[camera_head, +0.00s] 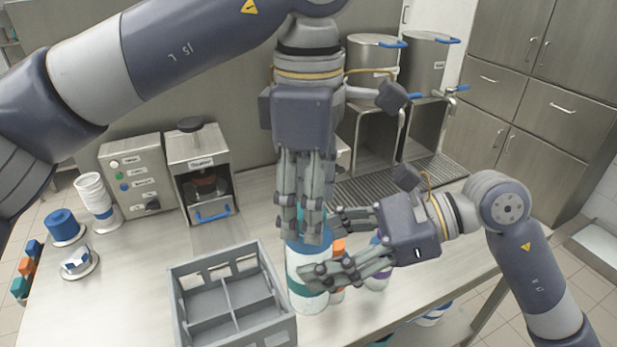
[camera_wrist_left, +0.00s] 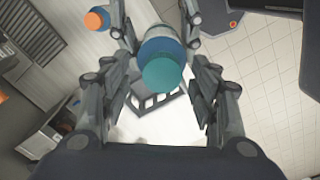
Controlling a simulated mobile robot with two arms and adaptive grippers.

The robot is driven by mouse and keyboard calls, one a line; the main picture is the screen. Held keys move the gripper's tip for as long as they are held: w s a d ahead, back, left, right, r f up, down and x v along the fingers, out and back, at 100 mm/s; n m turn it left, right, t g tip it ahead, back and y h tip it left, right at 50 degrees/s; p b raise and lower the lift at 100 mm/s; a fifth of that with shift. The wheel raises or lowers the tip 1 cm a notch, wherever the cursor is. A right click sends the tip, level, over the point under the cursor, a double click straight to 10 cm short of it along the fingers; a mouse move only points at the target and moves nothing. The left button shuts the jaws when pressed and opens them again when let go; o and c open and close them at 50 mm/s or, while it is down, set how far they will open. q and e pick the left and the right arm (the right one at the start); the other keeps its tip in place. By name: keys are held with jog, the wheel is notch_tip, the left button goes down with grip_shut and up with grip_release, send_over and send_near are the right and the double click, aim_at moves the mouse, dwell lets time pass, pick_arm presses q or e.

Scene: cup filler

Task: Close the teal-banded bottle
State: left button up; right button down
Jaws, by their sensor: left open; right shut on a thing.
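The teal-banded bottle (camera_head: 306,268) stands on the counter right of the crate, with a white body, a blue upper part and a teal band low down. My right gripper (camera_head: 325,248) reaches in from the right and is shut on the bottle's side. My left gripper (camera_head: 303,236) points straight down over the bottle's top, its fingers open around it. In the left wrist view a round teal top (camera_wrist_left: 161,76) with a blue part (camera_wrist_left: 160,48) below it shows between the open fingers (camera_wrist_left: 155,28). I cannot tell whether the teal part is seated; the fingers hide the neck in the head view.
A grey divided crate (camera_head: 178,290) stands close left of the bottle. Orange (camera_head: 339,246) and purple (camera_head: 378,279) bottles stand close behind my right gripper.

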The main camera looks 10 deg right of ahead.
pick_arm(q)
notch_tip(320, 180, up, 12)
dwell(0.5)
jog(key=shift+w+d+f, duration=0.1)
jog(key=shift+w+f, duration=0.05)
dwell(0.4)
